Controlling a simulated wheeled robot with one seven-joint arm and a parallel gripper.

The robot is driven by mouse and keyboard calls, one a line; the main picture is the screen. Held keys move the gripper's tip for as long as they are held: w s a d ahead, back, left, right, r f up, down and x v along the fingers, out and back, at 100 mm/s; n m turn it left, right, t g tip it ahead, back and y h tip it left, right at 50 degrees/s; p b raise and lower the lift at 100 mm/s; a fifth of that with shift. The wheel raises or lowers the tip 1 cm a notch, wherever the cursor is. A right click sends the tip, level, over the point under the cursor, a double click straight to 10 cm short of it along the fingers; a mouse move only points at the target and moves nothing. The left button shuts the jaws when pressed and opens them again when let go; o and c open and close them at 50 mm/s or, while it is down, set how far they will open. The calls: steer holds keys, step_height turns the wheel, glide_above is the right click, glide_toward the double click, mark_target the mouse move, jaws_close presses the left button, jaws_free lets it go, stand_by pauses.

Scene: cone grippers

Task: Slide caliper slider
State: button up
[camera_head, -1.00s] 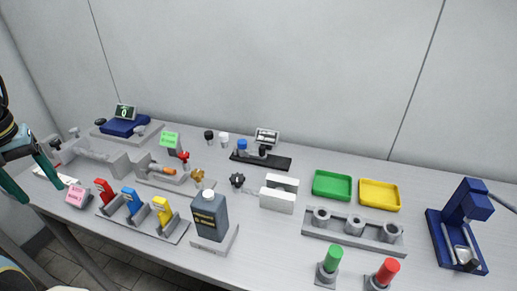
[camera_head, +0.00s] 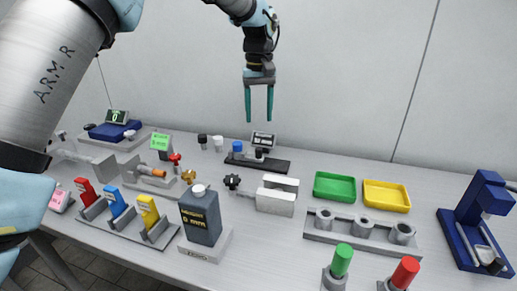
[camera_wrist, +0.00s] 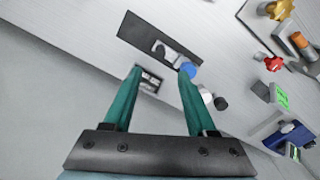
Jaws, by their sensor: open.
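The caliper is a black bar (camera_head: 278,166) lying on the table at the back centre; it also shows in the wrist view (camera_wrist: 138,33). A small display (camera_head: 263,140) stands behind it, with a small dark block below the display. A blue knob (camera_head: 238,146) is toward the bar's left part; it also shows in the wrist view (camera_wrist: 188,69). My gripper (camera_head: 259,118) points down above the caliper, its two green fingers apart and empty. In the wrist view the fingertips (camera_wrist: 160,74) frame the display and blue knob, apart from both as far as I can tell.
Black and white cylinders (camera_head: 202,139) stand left of the caliper. A white block (camera_head: 276,202), a green tray (camera_head: 334,186) and a yellow tray (camera_head: 386,196) are in front and to the right. A dark bottle (camera_head: 200,222) stands nearer. The wall is close behind.

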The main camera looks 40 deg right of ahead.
mark_target(259, 149)
step_height(259, 149, down, 10)
steer(key=shift+f+p, duration=0.25)
steer(key=shift+p, duration=0.85)
steer(key=shift+c, duration=0.4)
jaws_close()
stand_by(0.3)
